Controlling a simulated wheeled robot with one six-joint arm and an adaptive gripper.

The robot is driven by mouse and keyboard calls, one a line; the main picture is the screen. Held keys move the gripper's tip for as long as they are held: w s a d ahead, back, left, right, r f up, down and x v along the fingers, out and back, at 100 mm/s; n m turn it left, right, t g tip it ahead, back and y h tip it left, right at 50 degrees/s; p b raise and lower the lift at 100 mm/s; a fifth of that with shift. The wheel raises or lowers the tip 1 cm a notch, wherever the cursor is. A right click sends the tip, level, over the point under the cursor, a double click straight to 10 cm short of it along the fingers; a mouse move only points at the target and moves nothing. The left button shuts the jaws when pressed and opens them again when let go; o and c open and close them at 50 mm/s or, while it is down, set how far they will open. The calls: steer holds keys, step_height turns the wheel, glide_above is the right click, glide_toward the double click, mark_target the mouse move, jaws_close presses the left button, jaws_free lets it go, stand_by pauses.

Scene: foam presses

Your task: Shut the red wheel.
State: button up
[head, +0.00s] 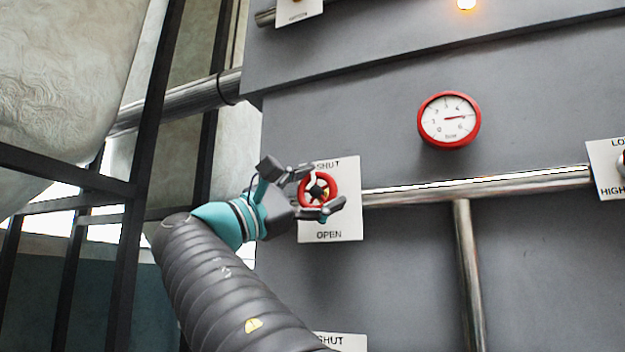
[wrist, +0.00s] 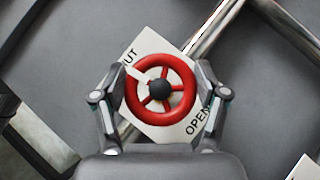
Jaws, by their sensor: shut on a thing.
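The red wheel (head: 332,183) is mounted on a white plate (head: 346,224) marked SHUT at the top and OPEN at the bottom. In the wrist view the red wheel (wrist: 136,108) has spokes, a dark hub and a white pointer bar that reaches toward the SHUT end of the plate. My gripper (head: 320,192) has one finger above and one below the wheel in the head view. In the wrist view my gripper (wrist: 160,92) has its fingers against the rim on both sides. The pointer is partly hidden in the head view.
A red-rimmed gauge (head: 449,119) is on the grey panel above right. A steel pipe (head: 480,188) runs right from the plate toward a LOW/HIGH plate (head: 606,172). Another SHUT plate (head: 343,341) is below. A dark frame (head: 128,200) stands to the left.

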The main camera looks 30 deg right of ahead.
steer(key=shift+r+m+g+y+p, duration=0.1)
steer(key=shift+m+g+y+p, duration=0.2)
steer(key=shift+m+g+p, duration=0.4)
steer(key=shift+m, duration=0.3)
steer(key=o, duration=1.2)
steer(key=v, duration=1.2)
